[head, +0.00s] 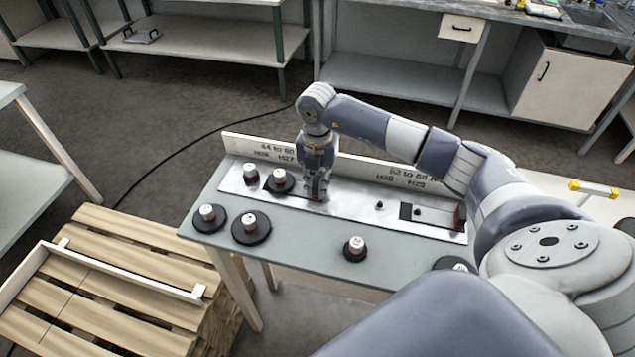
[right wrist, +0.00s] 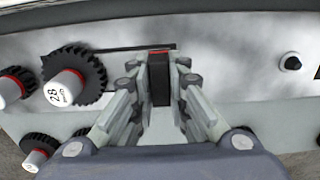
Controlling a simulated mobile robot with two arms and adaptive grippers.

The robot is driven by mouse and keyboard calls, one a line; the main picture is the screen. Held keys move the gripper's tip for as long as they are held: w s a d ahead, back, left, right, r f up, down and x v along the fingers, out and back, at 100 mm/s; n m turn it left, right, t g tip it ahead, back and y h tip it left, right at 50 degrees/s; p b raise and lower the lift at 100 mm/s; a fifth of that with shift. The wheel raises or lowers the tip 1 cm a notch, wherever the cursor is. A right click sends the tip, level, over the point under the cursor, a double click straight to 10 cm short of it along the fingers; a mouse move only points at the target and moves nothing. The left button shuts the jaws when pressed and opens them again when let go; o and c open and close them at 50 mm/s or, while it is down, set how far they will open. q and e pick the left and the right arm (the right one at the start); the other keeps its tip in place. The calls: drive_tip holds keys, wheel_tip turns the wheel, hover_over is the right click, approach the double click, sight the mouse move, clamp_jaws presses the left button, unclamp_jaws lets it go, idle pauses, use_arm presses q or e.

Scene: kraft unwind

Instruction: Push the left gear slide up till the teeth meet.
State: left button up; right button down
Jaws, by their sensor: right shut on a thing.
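The left gear slide (right wrist: 130,47) shows as a dark strip on the metal plate, with an upright dark handle (right wrist: 159,82) that has a red top edge. My right gripper (head: 318,194) points down at the slide's right end. In the right wrist view its fingers (right wrist: 160,100) are shut on the handle, one on each side. A toothed gear with a white-and-red cap marked 28 (right wrist: 78,82) sits at the slide's left end. A smaller capped gear (right wrist: 14,86) is just left of it; whether their teeth touch is hard to tell. My left gripper is not in view.
A right slide (head: 432,214) and a bare pin (head: 379,206) are on the plate's right half. Loose capped gears stand on the bench front, at left (head: 207,219), beside it (head: 251,229) and mid-front (head: 355,250). A labelled upright board (head: 360,168) runs behind the plate.

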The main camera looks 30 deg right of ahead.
drive_tip(key=shift+w+a, duration=0.2)
drive_tip(key=shift+w, duration=0.05)
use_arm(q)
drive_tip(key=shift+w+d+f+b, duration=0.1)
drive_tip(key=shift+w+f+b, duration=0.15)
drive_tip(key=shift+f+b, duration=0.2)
use_arm(e)
drive_tip(key=shift+w+a, duration=0.75)
drive_tip(key=shift+w, duration=0.1)
drive_tip(key=c, duration=1.5)
unclamp_jaws()
drive_tip(key=shift+r, duration=0.1)
